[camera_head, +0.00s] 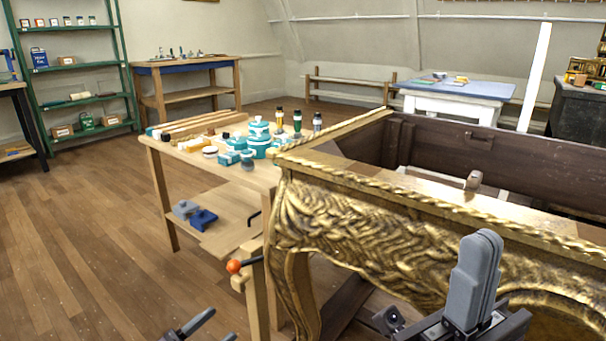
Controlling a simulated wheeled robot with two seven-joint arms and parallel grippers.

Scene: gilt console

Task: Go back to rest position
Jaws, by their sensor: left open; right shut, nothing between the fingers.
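My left gripper (220,325) shows only at the bottom edge, left of the middle. Its dark fingers are apart and nothing is seen between them; the rest of it is cut off by the frame. My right gripper (482,245) stands at the lower right with its grey fingers together, pointing up, and holds nothing. It appears in front of the carved gilt front of the console (370,220). Whether it touches the console cannot be told. The console's top is open and shows a dark wooden inside (510,155) with a light block in it.
A wooden workbench (160,165) with teal jars (258,140), bottles and wood strips stands left of the console. An orange-knobbed vise handle (233,266) sticks out at its near end. Open wooden floor (80,250) lies left. Green shelves (82,65) and a blue-topped table (455,90) stand behind.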

